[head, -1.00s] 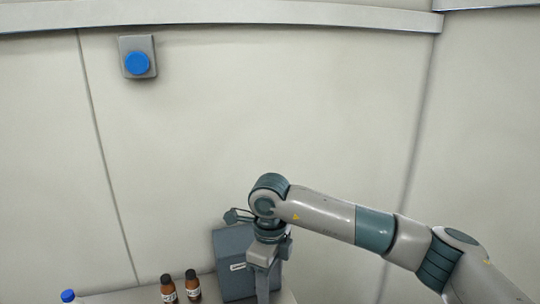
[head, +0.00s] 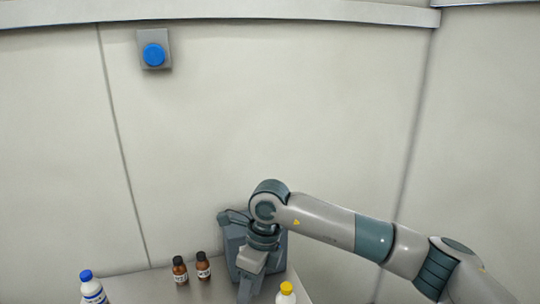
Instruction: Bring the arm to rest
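My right arm comes in from the right and reaches to the middle of the head view. Its wrist bends down, and my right gripper (head: 249,284) hangs at the lower middle, in front of a dark grey box on the table (head: 235,240). The fingers run toward the bottom edge, and I cannot tell whether they are open or shut. My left gripper is not in view.
A grey table (head: 208,291) carries two brown bottles (head: 180,271) (head: 203,267), a white bottle with a blue cap (head: 92,289) and a yellow-capped bottle (head: 286,293). A blue button (head: 154,55) sits on the wall, which is otherwise clear.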

